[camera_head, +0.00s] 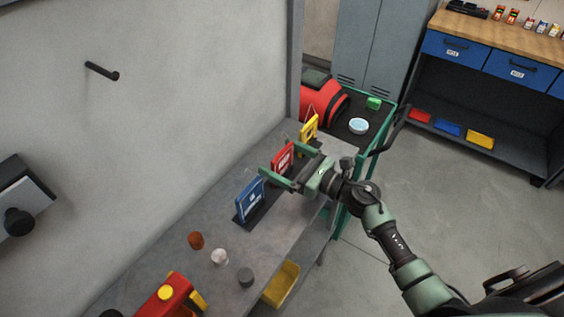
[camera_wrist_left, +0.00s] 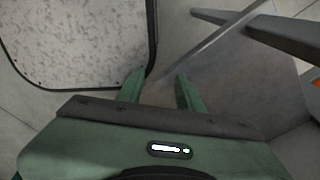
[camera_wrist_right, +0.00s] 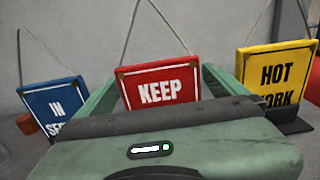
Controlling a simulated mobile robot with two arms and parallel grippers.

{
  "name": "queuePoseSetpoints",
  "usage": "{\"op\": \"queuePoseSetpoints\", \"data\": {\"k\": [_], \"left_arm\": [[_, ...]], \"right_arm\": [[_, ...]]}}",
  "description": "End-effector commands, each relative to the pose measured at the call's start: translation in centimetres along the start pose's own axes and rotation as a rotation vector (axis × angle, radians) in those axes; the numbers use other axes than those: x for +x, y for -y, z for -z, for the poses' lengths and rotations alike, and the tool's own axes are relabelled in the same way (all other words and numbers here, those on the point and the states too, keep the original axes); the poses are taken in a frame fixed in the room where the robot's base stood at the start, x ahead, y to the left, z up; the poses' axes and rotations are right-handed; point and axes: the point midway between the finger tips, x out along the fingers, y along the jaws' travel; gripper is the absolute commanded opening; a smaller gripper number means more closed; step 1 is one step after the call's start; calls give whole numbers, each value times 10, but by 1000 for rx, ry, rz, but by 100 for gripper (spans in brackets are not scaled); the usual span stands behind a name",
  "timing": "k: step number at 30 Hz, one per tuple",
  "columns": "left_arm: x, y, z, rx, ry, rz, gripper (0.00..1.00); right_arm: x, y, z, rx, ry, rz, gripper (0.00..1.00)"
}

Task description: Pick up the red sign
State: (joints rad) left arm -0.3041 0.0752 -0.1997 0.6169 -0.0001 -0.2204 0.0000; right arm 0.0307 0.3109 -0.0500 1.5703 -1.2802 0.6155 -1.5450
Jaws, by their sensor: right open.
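The red sign (camera_head: 282,158) stands upright in a dark rack on the grey bench, between a blue sign (camera_head: 249,199) and a yellow sign (camera_head: 309,129). In the right wrist view the red sign (camera_wrist_right: 160,84) reads "KEEP" and has a hanging cord. My right gripper (camera_head: 274,172) is open, with one finger on each side of the red sign; whether they touch it I cannot tell. The sign's lower part is hidden there by my gripper body. My left gripper (camera_wrist_left: 160,88) shows only in the left wrist view, its fingers apart and nothing seen between them.
The blue sign (camera_wrist_right: 58,108) and yellow sign (camera_wrist_right: 277,72) flank the right gripper closely. Small round items (camera_head: 219,257) and a red-yellow object (camera_head: 163,300) lie nearer on the bench. A green-framed cart (camera_head: 385,125) stands behind. A wall borders the bench's left.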

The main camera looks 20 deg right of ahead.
Motion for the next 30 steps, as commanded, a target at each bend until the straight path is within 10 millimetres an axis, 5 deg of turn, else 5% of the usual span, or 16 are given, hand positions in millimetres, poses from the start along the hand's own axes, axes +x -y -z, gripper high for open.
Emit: {"op": "queuePoseSetpoints", "data": {"k": [6,13,23,30], "left_arm": [[0,2,4,1,-6,3,36],[0,4,5,2,-7,4,36],[0,5,5,3,-8,6,36],[-3,5,5,3,-8,6,36]], "right_arm": [[1,0,0,0,0,0,100],[1,0,0,0,0,0,42],[1,0,-4,-1,0,0,42],[1,0,-33,-6,1,-1,42]]}}
